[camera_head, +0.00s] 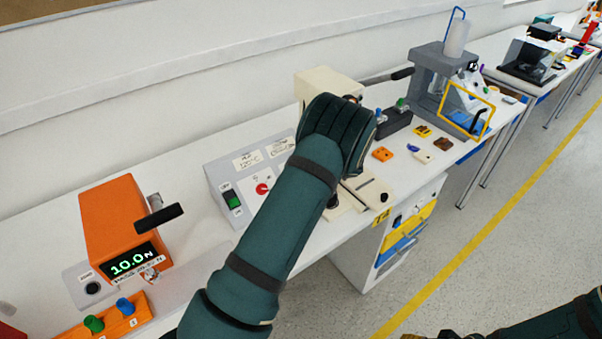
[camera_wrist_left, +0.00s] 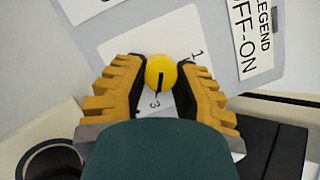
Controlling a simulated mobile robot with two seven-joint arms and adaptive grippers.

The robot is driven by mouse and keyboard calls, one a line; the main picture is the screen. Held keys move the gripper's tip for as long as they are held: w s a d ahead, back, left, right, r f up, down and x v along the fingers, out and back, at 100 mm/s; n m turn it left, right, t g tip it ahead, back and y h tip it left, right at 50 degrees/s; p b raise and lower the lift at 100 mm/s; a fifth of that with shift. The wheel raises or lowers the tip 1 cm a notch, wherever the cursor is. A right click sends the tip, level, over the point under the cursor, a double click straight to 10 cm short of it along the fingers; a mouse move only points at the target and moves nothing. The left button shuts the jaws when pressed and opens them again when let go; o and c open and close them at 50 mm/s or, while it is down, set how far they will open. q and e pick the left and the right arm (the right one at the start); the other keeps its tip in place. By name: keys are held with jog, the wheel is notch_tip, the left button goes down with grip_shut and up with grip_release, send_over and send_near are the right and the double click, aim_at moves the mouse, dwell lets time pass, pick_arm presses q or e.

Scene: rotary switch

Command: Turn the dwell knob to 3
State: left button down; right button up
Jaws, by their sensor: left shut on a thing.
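In the left wrist view, the yellow round knob (camera_wrist_left: 160,72) sits on a white dial plate (camera_wrist_left: 118,48) with a printed 1 at its upper right and a printed 3 just below it. A short black mark on the knob runs from its middle toward the lower edge, roughly toward the 3. My left gripper (camera_wrist_left: 160,80) is shut on the knob, one yellow ribbed finger on each side. In the head view my left arm hides the knob and this gripper. At the bottom edge, only a dark bit of my right gripper (camera_head: 445,335) shows.
The grey control panel (camera_head: 217,176) carries a red knob (camera_head: 262,188) and a green switch (camera_head: 232,200). An orange readout box (camera_head: 110,215) showing 10.0 N stands to the left. A cream machine (camera_head: 318,84) and a grey press (camera_head: 432,70) stand beyond my arm.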

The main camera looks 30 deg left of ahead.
pick_arm(q)
jog(key=shift+f, duration=0.1)
jog(key=c, duration=0.6)
grip_release()
jog(key=shift+a, duration=0.1)
jog(key=shift+c, duration=0.2)
jog(key=v, duration=1.2)
